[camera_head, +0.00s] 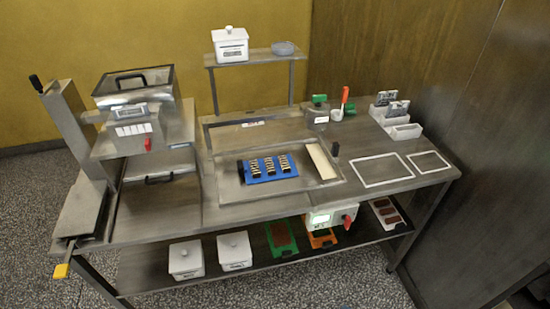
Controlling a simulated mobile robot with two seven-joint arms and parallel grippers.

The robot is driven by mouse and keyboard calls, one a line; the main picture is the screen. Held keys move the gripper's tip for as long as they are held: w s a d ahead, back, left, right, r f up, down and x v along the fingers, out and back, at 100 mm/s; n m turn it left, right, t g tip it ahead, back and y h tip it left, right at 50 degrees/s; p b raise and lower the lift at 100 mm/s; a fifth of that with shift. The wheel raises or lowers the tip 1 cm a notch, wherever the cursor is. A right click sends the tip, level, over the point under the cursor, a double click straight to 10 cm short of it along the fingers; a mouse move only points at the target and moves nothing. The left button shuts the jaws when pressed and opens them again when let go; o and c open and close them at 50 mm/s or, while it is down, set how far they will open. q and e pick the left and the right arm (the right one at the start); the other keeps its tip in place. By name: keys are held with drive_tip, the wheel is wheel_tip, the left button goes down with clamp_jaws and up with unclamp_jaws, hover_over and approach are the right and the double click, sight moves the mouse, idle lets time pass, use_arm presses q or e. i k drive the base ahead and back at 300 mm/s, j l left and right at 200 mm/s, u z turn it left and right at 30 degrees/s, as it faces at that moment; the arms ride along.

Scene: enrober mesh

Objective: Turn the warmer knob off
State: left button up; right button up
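Two red knobs show, and I cannot tell from the picture which is the warmer's. One red knob (148,144) is on the front of the grey lidded unit (135,92) at the left, beside a panel of pale buttons. The other red knob (348,221) is on a white control box (322,219) with a lit green display, under the front edge of the table. The set position of either knob is too small to read. Neither of my grippers is in view, and nothing touches the knobs.
The metal table (240,211) carries a blue mat (256,179) with several striped pieces in a recessed tray. A raised shelf (255,58) stands behind. A lower shelf (215,279) holds white lidded tubs. A yellow-ended lever (61,270) juts out front left.

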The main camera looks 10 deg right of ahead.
sight(347, 222)
drive_tip(key=i+j+z, duration=0.2)
drive_tip(key=j, duration=0.15)
drive_tip(key=i+j+z, duration=0.2)
drive_tip(key=j, duration=0.15)
drive_tip(key=i+j+z, duration=0.2)
drive_tip(key=j, duration=0.15)
drive_tip(key=k, duration=0.1)
